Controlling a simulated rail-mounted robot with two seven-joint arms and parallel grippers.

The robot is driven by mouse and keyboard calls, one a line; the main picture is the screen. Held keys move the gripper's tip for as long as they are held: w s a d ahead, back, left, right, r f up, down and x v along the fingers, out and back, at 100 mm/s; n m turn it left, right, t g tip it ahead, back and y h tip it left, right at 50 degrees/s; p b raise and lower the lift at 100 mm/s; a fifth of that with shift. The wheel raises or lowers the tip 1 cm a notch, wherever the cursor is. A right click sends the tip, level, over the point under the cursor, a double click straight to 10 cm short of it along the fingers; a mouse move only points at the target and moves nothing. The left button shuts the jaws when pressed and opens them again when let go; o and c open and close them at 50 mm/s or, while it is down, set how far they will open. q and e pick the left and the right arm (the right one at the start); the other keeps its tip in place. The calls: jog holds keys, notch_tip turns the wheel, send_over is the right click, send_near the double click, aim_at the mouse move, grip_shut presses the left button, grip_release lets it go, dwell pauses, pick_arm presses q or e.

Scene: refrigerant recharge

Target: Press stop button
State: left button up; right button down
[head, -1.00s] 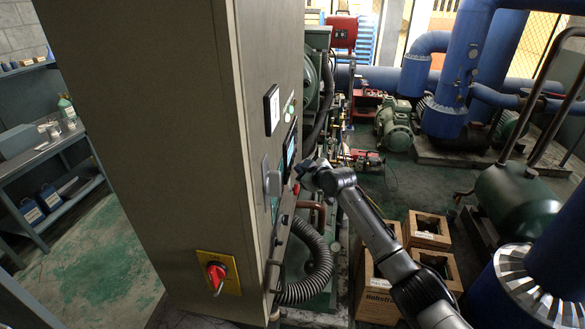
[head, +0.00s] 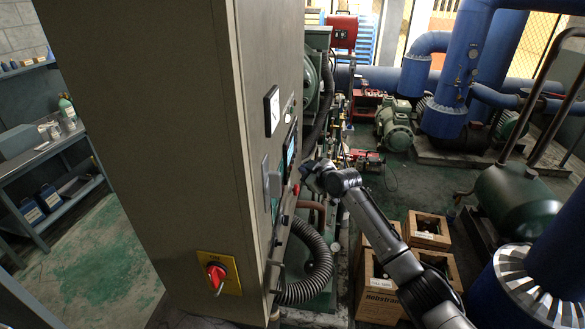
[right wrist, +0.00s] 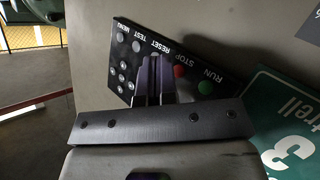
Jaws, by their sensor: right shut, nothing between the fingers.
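In the right wrist view a tilted black control panel (right wrist: 128,62) on the grey cabinet carries a red button (right wrist: 179,72) labelled STOP. A green button (right wrist: 205,88) labelled RUN is beside it, with several grey buttons further along. My right gripper (right wrist: 154,68) is shut and empty, its fingertips over the panel just left of the red button. I cannot tell whether they touch the panel. In the head view my right gripper (head: 306,170) is at the cabinet's front face, its fingertips small and partly hidden. My left gripper is out of view.
The tall grey cabinet (head: 150,130) fills the left-centre, with a red rotary switch (head: 216,275) low on it. A white gauge (head: 271,110) and a handle (head: 273,185) are on its front.

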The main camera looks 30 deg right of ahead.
jog(key=shift+s+d, duration=1.7)
jog(key=shift+d, duration=0.15)
